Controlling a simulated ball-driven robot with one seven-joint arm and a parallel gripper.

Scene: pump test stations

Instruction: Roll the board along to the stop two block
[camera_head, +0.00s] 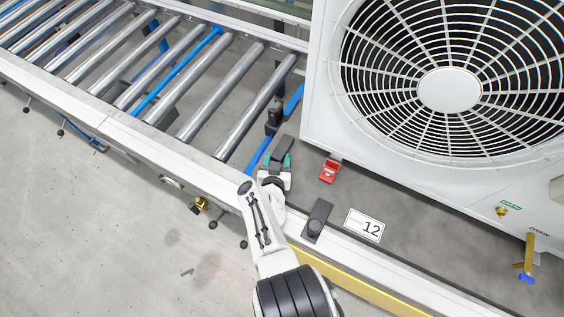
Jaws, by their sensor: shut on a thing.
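The grey board (397,247) lies on the line at right and carries a large white heat pump unit (318,100) with a round fan grille. A white label reading 12 (364,226) and a black grip (318,216) are on its near left part. My gripper (279,158) is at the board's left end, beside the line's near rail. It is shut on a dark grip-like piece there, mostly hidden by the jaws. A black block (274,115) stands just beyond my gripper, by the last bare roller. I cannot tell whether it is the stop two block.
Bare steel rollers (215,93) run to the upper left, with a blue bar (178,72) between them. A red clamp (329,170) sits at the unit's foot. A yellow strip (355,287) edges the near side. The grey floor (75,215) at lower left is clear.

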